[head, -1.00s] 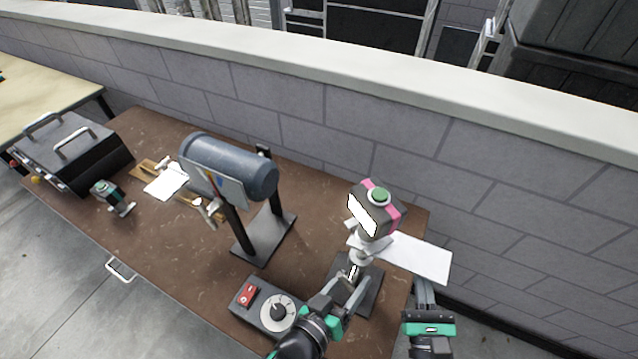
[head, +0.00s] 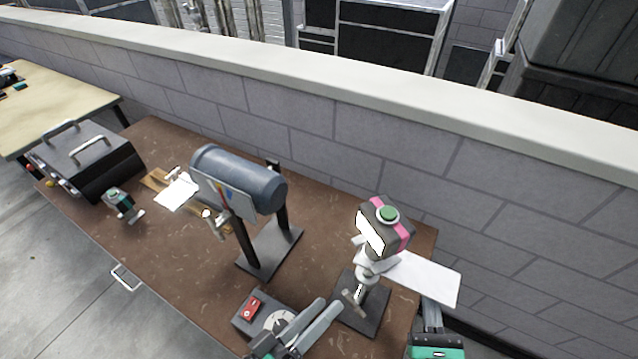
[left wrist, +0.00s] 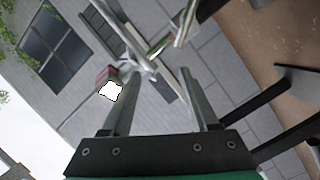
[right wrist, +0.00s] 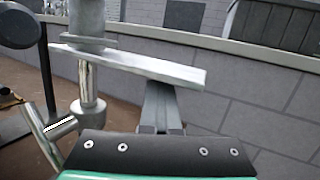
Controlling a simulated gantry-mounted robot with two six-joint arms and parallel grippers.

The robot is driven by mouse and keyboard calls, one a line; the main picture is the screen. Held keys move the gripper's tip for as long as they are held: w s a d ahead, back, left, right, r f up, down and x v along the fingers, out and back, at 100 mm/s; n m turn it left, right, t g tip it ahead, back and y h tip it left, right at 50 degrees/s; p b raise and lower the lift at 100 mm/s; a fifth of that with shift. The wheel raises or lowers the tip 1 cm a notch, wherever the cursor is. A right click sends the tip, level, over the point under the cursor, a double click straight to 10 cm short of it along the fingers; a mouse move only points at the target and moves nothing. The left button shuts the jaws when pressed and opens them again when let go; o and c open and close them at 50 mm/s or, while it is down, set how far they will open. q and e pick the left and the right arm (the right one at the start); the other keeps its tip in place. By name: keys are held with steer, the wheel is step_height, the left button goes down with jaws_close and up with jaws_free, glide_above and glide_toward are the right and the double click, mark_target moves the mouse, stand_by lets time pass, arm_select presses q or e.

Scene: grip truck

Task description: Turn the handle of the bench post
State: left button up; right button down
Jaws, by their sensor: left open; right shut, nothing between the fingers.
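The bench post (head: 368,271) stands upright on a dark base plate at the right end of the brown bench. A black and pink box with a green button (head: 386,216) tops it. Its metal T-shaped handle (head: 354,302) sticks out low on the near side; the right wrist view shows the handle (right wrist: 60,128) too. My left gripper (head: 331,306) is open and empty, just left of the handle and apart from it in the head view. My right gripper (head: 430,308) is shut and empty, under the post's white plate (head: 432,279); its closed fingers (right wrist: 163,104) show below the plate.
A switch box with a red switch (head: 251,308) and dial lies beside my left gripper. A grey cylinder on a stand (head: 238,180) is left of the post. A black case (head: 86,160) sits at the bench's far left. A block wall (head: 420,170) runs behind.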

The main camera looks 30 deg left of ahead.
arm_select(q)
steer(key=w+a+r+t, duration=0.2)
steer(key=w+r+t, duration=0.1)
steer(key=r, duration=0.8)
steer(key=w+a+r+t+y, duration=0.1)
steer(key=w+a+r+t, duration=0.1)
steer(key=r, duration=1)
steer(key=shift+w+t, duration=0.7)
steer(key=shift+w, duration=0.1)
steer(key=shift+c, duration=0.3)
